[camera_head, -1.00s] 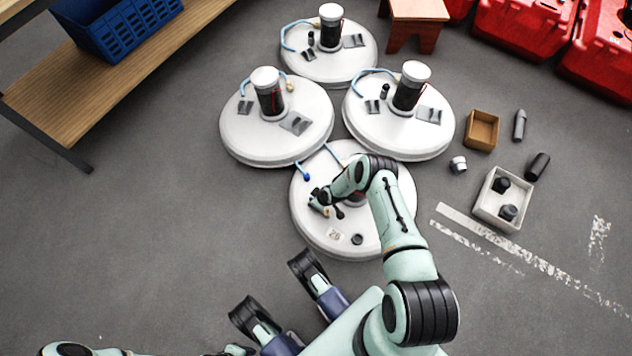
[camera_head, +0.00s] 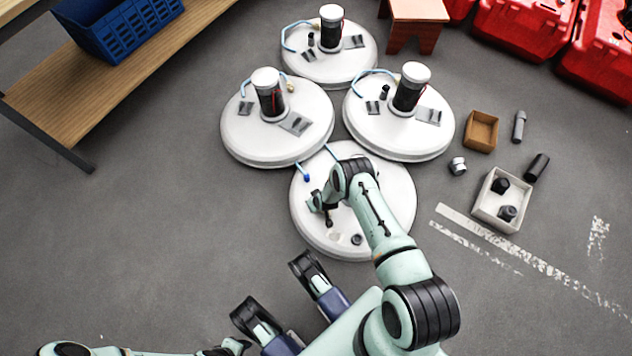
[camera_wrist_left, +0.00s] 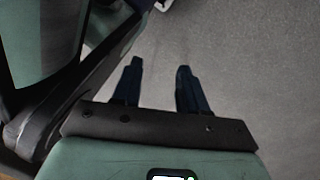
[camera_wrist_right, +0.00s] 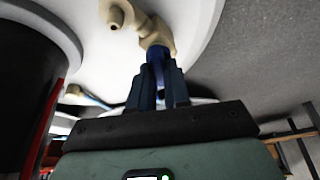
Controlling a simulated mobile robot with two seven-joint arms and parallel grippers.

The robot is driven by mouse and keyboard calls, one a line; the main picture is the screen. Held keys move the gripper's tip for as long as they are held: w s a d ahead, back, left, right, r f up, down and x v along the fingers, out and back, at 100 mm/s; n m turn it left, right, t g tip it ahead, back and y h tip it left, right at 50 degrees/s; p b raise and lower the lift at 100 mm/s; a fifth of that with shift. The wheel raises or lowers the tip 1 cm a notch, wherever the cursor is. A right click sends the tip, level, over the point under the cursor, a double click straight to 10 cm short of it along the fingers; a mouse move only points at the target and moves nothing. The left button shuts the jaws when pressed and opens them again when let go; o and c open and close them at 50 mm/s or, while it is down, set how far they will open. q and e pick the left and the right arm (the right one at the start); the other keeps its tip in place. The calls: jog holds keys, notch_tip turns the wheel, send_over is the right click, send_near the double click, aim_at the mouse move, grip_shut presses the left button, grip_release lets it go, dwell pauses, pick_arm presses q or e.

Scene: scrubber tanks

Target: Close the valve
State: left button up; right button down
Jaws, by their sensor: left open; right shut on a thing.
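The valve (camera_wrist_right: 155,32) is a beige fitting on the white lid of the nearest tank (camera_head: 302,225). Its blue handle (camera_wrist_right: 157,56) sits between the fingertips of my right gripper (camera_wrist_right: 159,75), which is shut on it in the right wrist view. In the head view my right gripper (camera_head: 318,204) is over the left part of that lid, and my arm hides the valve and much of the lid. My left gripper (camera_wrist_left: 161,75) is open and empty above the grey floor. It also shows at the bottom edge of the head view (camera_head: 236,347).
Three more white tanks (camera_head: 250,140) with dark, white-capped cylinders stand behind. A dark cylinder (camera_wrist_right: 30,90) rises close left of my right gripper. A white box (camera_head: 480,207), a brown box (camera_head: 481,131) and loose parts lie at right. Floor at left is clear.

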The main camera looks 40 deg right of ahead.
jog(key=m, duration=0.2)
jog(key=m+h, duration=0.1)
jog(key=m+g+h+b, duration=0.1)
jog(key=m, duration=0.1)
jog(key=shift+w+a+m, duration=0.1)
jog(key=shift+a+m, duration=0.15)
jog(key=shift+m, duration=0.05)
jog(key=m+g+h, duration=0.1)
jog(key=m, duration=0.2)
jog(key=shift+w+a, duration=0.1)
pick_arm(q)
jog(key=shift+s+a+f+g, duration=0.15)
jog(key=shift+s+f, duration=0.1)
jog(key=shift+s, duration=0.3)
jog(key=shift+s+d+f+g, duration=0.1)
jog(key=shift+s+f+g, duration=0.1)
jog(key=shift+s, duration=0.3)
pick_arm(e)
jog(key=shift+m+g, duration=0.7)
jog(key=shift+m, duration=1.3)
jog(key=c, duration=1.1)
grip_release()
jog(key=shift+r, duration=0.1)
